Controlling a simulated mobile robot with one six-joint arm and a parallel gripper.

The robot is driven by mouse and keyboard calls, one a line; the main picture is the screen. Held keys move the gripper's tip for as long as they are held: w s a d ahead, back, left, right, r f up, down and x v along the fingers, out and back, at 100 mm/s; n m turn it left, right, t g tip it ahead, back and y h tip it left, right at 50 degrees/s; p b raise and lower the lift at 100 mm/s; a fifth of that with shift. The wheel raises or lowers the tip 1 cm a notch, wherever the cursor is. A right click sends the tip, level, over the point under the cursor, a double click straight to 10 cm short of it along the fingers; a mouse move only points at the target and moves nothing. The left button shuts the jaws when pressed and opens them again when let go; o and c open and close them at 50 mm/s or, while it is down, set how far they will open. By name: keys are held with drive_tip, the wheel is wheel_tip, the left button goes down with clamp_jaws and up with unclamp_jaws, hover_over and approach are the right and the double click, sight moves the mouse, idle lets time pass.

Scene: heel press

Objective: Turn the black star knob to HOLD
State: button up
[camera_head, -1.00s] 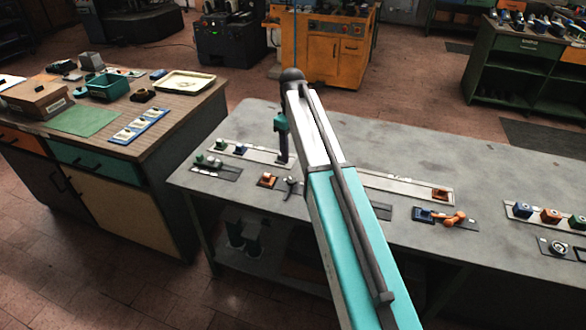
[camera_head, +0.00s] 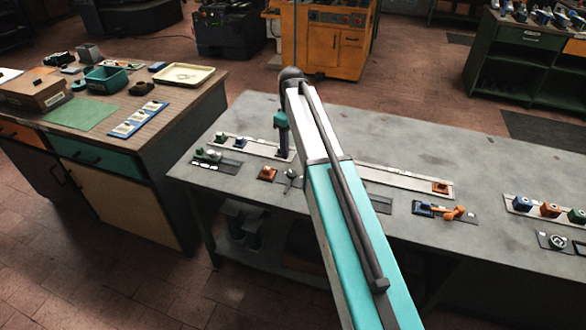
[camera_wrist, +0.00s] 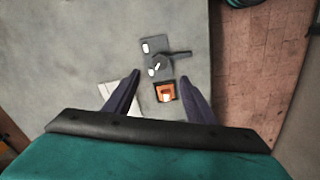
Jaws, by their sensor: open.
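The black star knob (camera_head: 290,179) is small in the head view, on the bench just left of my forearm, with thin arms. In the wrist view, a dark knob with a long arm (camera_wrist: 164,62) sits on a dark grey plate with white labels; it appears to be the same knob. Its pointing and label text are too small to read. My gripper (camera_wrist: 160,84) is open and empty above the bench, pointing down. An orange square fitting (camera_wrist: 166,93) shows between its fingers, and the knob lies beyond the fingertips. In the head view the gripper (camera_head: 284,156) is dark and small.
The orange fitting (camera_head: 267,174) is left of the knob. A pale rail (camera_head: 380,179) runs behind, partly hidden by my arm. A blue fitting with an orange handle (camera_head: 455,213) is to the right. The bench's far surface (camera_head: 420,135) is clear.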

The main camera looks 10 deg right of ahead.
sight(292, 173)
drive_tip(key=shift+f+p, duration=1.55)
drive_tip(key=shift+f, duration=4.05)
drive_tip(key=shift+c, duration=0.2)
clamp_jaws()
